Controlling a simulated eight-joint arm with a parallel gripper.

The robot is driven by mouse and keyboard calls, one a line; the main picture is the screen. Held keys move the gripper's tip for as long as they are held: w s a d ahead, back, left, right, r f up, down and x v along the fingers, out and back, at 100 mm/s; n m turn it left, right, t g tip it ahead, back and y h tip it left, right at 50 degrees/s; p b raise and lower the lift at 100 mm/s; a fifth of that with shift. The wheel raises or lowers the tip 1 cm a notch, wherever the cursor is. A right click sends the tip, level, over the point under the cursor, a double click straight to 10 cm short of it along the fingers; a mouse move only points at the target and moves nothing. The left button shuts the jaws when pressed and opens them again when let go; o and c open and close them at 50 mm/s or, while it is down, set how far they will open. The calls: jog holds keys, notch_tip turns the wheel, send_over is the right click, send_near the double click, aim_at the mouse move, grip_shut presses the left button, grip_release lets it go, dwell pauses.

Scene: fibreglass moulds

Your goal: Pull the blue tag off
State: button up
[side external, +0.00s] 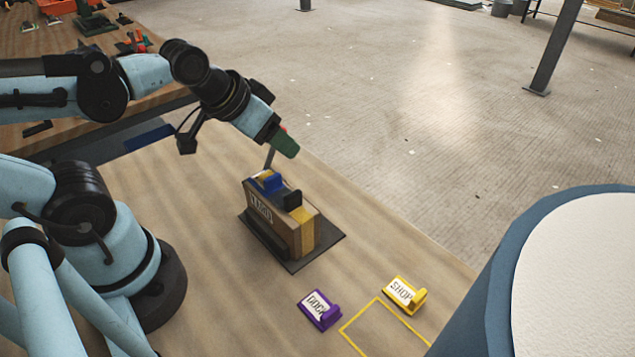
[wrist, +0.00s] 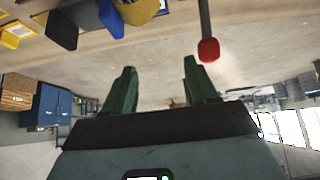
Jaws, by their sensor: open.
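The blue tag (side external: 270,184) sits on top of a cardboard-coloured box (side external: 258,222) with a lettered label, beside a black piece (side external: 291,200). In the wrist view, the blue tag (wrist: 111,20) shows at the top edge, partly cut off, with the black piece (wrist: 62,30) to its left. My gripper (side external: 286,146) is above the box, apart from the tag. In the wrist view, its green fingers (wrist: 160,68) are spread with nothing between them. The tag's hold on the box cannot be made out.
A thin rod with a red tip (wrist: 208,50) rises close to my gripper. The box stands on a dark plate (side external: 291,266). A purple tag (side external: 319,310) and a yellow tag (side external: 404,293) lie near a yellow outline. A large blue-sided drum (side external: 505,290) stands at right.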

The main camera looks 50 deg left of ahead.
aim_at(272, 177)
jog(key=shift+c, duration=1.2)
jog(key=shift+d+r+g, duration=0.2)
jog(key=shift+r+g, duration=0.15)
jog(key=shift+g, duration=0.05)
jog(key=shift+c, duration=0.3)
jog(key=s+d+r+g, duration=0.3)
jog(key=r+g, duration=0.3)
jog(key=r, duration=0.2)
jog(key=shift+s+f, duration=0.1)
jog(key=shift+f, duration=5.9)
grip_shut()
